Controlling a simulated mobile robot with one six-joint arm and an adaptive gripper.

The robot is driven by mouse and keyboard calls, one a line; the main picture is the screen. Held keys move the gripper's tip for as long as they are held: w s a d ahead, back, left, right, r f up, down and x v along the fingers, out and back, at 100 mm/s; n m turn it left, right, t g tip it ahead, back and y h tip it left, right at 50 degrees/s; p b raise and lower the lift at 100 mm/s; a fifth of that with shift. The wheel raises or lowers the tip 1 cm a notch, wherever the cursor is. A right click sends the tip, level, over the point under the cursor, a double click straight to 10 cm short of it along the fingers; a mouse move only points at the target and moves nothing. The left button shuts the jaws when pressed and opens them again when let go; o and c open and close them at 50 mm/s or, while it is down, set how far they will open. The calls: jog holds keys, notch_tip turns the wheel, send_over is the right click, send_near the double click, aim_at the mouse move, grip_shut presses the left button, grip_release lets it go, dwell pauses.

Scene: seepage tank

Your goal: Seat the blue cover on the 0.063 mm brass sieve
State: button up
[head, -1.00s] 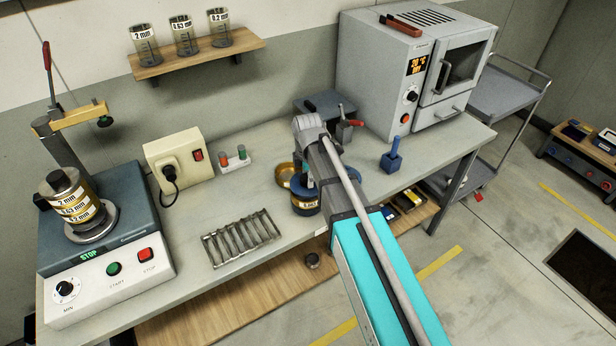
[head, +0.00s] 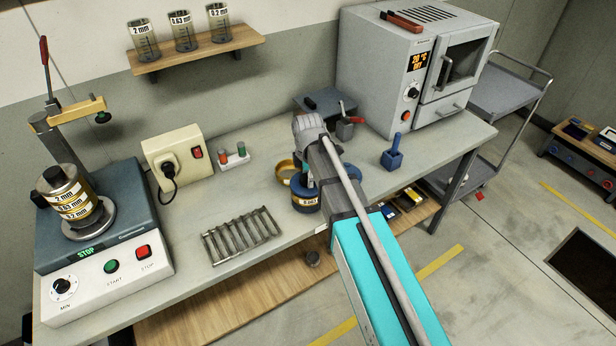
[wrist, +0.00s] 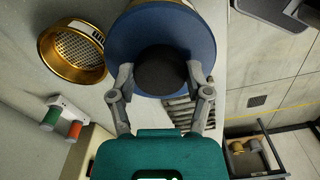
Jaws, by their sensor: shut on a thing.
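My gripper (wrist: 161,78) is shut on the black knob (wrist: 163,70) of the blue cover (wrist: 118,45), one finger on each side. In the head view the blue body with a white 0.063 label (head: 309,202) stands near the bench's front edge, under my gripper (head: 308,182). In the wrist view a pale label and a brass edge (wrist: 183,3) show past the cover's top rim. My arm and the cover hide most of the sieve, so I cannot tell whether the cover touches its rim.
An open brass sieve (wrist: 75,50) with mesh stands beside the cover. A metal rack (head: 241,237) lies left on the bench. A blue round thing (head: 351,173) is partly hidden behind my arm.

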jog(key=shift+f+b, duration=0.3)
jog(key=shift+f, duration=0.05)
jog(key=o, duration=1.3)
jog(key=shift+r, duration=0.1)
